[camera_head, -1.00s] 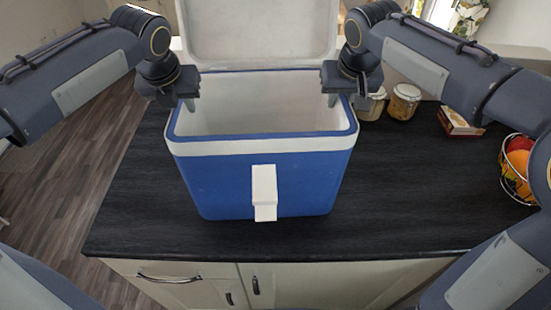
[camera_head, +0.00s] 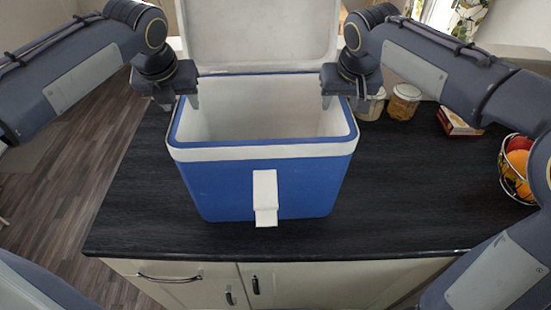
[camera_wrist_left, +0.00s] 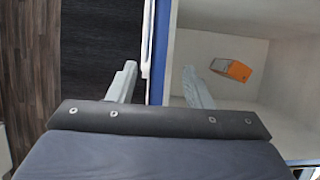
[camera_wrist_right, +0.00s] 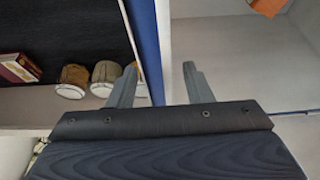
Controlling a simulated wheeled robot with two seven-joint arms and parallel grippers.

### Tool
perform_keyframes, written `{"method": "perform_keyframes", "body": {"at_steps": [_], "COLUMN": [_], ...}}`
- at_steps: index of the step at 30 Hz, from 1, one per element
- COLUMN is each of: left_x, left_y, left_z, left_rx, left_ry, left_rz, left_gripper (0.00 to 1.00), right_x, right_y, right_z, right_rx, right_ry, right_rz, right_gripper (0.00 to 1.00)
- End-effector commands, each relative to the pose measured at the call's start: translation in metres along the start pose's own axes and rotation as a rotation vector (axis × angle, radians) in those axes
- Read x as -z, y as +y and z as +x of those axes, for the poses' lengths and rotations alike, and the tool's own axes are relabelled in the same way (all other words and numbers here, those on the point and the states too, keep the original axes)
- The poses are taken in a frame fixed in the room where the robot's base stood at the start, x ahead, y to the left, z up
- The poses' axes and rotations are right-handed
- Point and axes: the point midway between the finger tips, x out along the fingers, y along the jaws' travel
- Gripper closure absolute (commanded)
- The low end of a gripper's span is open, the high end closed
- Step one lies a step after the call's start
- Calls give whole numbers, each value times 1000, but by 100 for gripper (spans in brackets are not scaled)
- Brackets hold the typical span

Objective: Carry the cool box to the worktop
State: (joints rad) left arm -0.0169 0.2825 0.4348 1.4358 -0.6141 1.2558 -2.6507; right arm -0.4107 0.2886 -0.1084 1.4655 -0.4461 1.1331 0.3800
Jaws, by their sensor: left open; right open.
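The blue cool box (camera_head: 222,186) with a white rim and a white front latch stands upright on the dark worktop (camera_head: 400,200), its lid (camera_head: 258,35) raised at the back. My left gripper (camera_head: 178,100) is open at the box's left rim. In the left wrist view the side wall (camera_wrist_left: 159,50) passes between its parted fingers (camera_wrist_left: 160,88). My right gripper (camera_head: 341,101) is open at the right rim, with the side wall (camera_wrist_right: 147,50) between its fingers (camera_wrist_right: 160,85). An orange item (camera_wrist_left: 231,68) lies inside the box. The box's underside is hidden.
Jars (camera_head: 403,101), a small red-and-tan box (camera_head: 458,121) and a wire basket of fruit (camera_head: 519,160) stand on the worktop to the right. Bare worktop lies left and right of the cool box. Cupboard fronts (camera_head: 330,285) are below the front edge.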

Motion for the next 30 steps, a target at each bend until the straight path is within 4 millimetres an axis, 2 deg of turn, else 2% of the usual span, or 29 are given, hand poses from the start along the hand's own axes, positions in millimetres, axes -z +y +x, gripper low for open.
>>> {"method": "perform_keyframes", "body": {"at_steps": [1, 6, 13, 20, 23, 30], "left_x": [-1, -1, 0, 1, 1, 1], "left_y": [0, 0, -1, 0, 0, 0], "left_z": [-12, -50, -87, -99, -99, -98], "left_rx": [2, 1, 1, 0, 0, 0], "left_ry": [-6, -6, -3, -1, -1, -1], "left_rz": [-1, 0, 1, 1, 1, 1], "left_gripper": [54, 54, 54, 54, 54, 54], "right_x": [0, 0, 0, 1, 1, 1], "right_y": [0, 0, 0, 0, 0, 0], "right_z": [0, 0, 0, -8, -24, -76], "right_rx": [0, 0, 0, 1, 2, 2], "right_ry": [0, 0, 0, 3, 6, 5], "right_rz": [0, 0, 0, 0, 0, 0], "right_gripper": [54, 54, 54, 54, 54, 54]}}
